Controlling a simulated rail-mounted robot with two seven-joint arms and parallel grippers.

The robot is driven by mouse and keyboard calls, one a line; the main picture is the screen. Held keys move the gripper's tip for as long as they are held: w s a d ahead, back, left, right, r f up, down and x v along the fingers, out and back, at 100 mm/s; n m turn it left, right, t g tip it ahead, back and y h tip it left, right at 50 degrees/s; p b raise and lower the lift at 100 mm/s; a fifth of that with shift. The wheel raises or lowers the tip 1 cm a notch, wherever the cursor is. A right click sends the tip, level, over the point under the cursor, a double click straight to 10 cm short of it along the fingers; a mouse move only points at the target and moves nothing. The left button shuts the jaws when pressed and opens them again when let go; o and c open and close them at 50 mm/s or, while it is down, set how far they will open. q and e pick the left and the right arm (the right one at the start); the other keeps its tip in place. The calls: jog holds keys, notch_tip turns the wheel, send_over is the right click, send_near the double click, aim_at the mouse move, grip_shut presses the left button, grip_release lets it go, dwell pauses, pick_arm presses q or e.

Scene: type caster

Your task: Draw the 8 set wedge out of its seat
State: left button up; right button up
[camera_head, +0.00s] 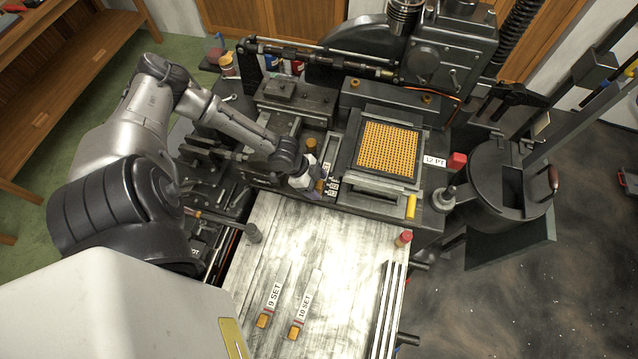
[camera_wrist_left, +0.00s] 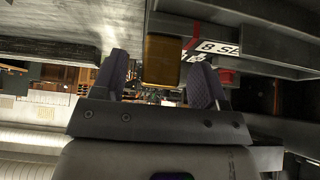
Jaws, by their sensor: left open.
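The 8 set wedge shows in the left wrist view as an amber block-shaped handle (camera_wrist_left: 162,58), with a white label reading "8 SE" beside it (camera_wrist_left: 217,48). In the head view the wedge's seat is at the caster's front edge, where small white labels (camera_head: 333,184) show; my gripper partly hides the wedge there. My left gripper (camera_head: 312,186) is at this edge. In the left wrist view its two dark fingers (camera_wrist_left: 160,80) are open, one on either side of the handle, with gaps visible. My right gripper is not in view.
The 9 set wedge (camera_head: 262,320) and 10 set wedge (camera_head: 294,332) lie on the pale metal table (camera_head: 330,270). The matrix case (camera_head: 388,150) sits right of my left gripper, with a yellow block (camera_head: 411,206) in front. The table's middle is clear.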

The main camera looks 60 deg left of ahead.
pick_arm(q)
jog(key=shift+w+d+f, duration=0.2)
jog(key=shift+w+f, duration=0.1)
jog(key=shift+f, duration=0.25)
jog(key=shift+c, duration=0.2)
